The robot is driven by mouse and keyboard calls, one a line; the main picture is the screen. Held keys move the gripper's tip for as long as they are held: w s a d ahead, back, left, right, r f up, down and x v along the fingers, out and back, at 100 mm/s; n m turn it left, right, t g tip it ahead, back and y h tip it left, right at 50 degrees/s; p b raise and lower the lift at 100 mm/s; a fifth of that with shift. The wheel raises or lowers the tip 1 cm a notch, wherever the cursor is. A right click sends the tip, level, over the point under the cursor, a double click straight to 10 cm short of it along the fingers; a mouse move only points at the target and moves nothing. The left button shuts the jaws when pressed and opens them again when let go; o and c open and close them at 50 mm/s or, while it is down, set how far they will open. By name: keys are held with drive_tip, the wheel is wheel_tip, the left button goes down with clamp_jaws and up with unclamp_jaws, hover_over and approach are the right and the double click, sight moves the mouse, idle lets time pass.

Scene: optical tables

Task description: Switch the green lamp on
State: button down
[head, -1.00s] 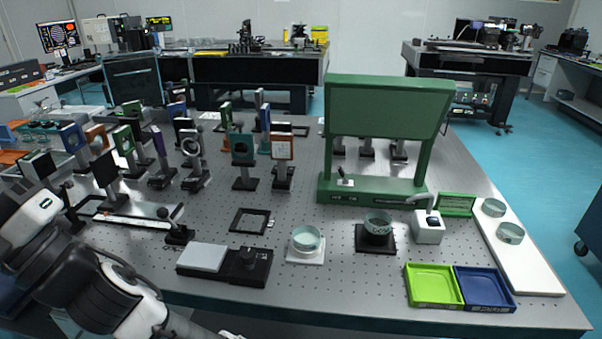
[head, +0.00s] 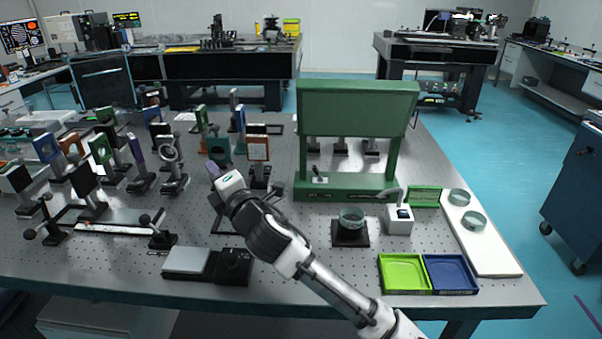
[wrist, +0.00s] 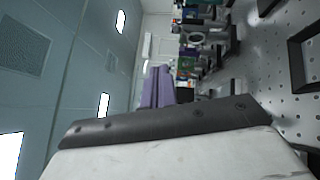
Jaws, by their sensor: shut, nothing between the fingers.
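The green lamp (head: 357,108) stands on the middle-right of the optical table, with a wide hood on two posts over a long base (head: 345,190). A small switch lever (head: 319,175) with a pale tip sits on the left part of that base. My gripper (head: 213,169) is left of the lamp, above the table and apart from the switch. Its purple fingers, also in the wrist view (wrist: 157,88), are together and hold nothing. The lamp does not show in the wrist view. I cannot tell whether the lamp is lit.
Several post-mounted optics (head: 140,165) crowd the table's left. A dish on a black mount (head: 351,226), a small white device (head: 399,219), a green tray (head: 404,273) and a blue tray (head: 450,273) stand in front of the lamp. My arm crosses the table's front middle.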

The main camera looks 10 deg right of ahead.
drive_tip(key=d+f+h, duration=0.2)
drive_tip(key=d+f, duration=0.1)
drive_tip(key=d, duration=0.4)
drive_tip(key=d+f+m+g+h, duration=0.1)
drive_tip(key=d+f+h, duration=0.2)
drive_tip(key=d, duration=0.4)
drive_tip(key=s+d+f+m+h+p, duration=0.1)
drive_tip(key=d+f+h, duration=0.2)
drive_tip(key=d, duration=0.5)
drive_tip(key=shift+f+g, duration=0.3)
drive_tip(key=shift+f, duration=0.05)
drive_tip(key=shift+a, duration=0.1)
drive_tip(key=shift+w, duration=0.15)
